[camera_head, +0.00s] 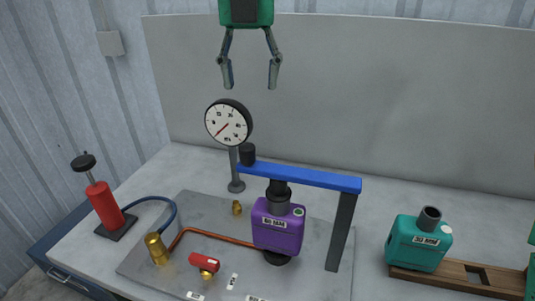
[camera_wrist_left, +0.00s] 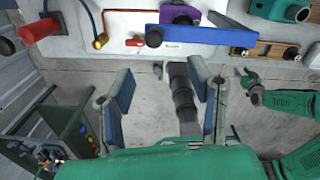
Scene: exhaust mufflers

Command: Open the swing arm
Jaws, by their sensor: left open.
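The swing arm is a blue bar (camera_head: 310,178) with a black knob (camera_head: 247,154) at its left end and a dark post (camera_head: 341,232) under its right end. It lies across above a purple muffler (camera_head: 278,232) and also shows in the left wrist view (camera_wrist_left: 205,35). A black clamp piece (camera_head: 278,187) hangs from the bar onto the muffler's neck.
A pressure gauge (camera_head: 228,124) stands close behind the knob. A red pump (camera_head: 103,205) with a blue hose is at left, a red valve handle (camera_head: 204,262) in front. The rear table is mostly clear.

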